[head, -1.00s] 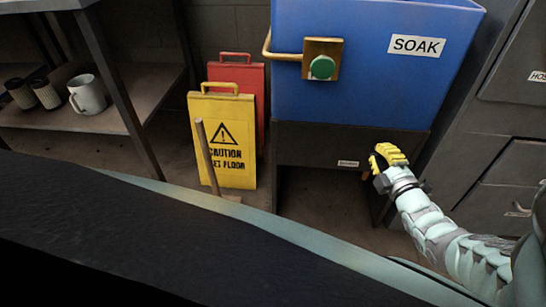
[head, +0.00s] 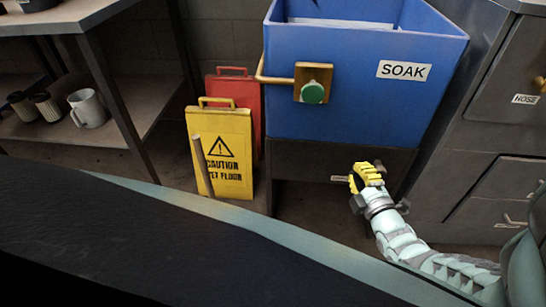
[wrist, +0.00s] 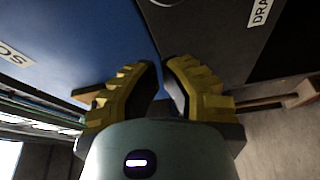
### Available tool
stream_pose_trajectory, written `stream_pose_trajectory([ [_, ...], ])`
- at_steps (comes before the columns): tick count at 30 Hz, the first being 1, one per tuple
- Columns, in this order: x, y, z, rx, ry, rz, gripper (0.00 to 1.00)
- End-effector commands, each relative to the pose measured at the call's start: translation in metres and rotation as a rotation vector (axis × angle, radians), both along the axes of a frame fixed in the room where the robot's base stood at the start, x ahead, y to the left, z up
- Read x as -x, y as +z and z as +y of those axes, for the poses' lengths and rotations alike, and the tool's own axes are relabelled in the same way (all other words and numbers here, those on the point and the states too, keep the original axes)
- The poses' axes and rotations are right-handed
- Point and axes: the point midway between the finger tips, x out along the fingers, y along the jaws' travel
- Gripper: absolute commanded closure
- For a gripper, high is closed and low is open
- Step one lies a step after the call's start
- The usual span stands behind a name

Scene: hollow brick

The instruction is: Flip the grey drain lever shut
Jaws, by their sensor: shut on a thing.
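My gripper (head: 367,178) is at the dark front panel (head: 300,160) under the blue SOAK tub (head: 350,100), just right of a small label (head: 340,178). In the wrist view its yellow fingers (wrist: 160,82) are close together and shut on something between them. The grey drain lever is at this spot but hidden by the fingers, so its angle cannot be told. A label reading "DRA" (wrist: 260,10) shows on the dark panel beside the fingers. A tan piece (wrist: 265,103) shows behind the right finger.
Yellow (head: 222,150) and red (head: 240,88) floor signs stand left of the tub. Grey drawers (head: 500,190) stand close on the right.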

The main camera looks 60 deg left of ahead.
Motion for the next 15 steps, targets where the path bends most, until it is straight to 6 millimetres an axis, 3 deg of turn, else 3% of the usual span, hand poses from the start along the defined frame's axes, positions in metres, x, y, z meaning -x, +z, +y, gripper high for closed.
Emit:
stream_pose_trajectory([
  [9,0.019,-0.003,-0.057,0.003,-0.006,0.000,1.00],
  [15,0.026,-0.006,-0.072,0.001,-0.004,0.001,1.00],
])
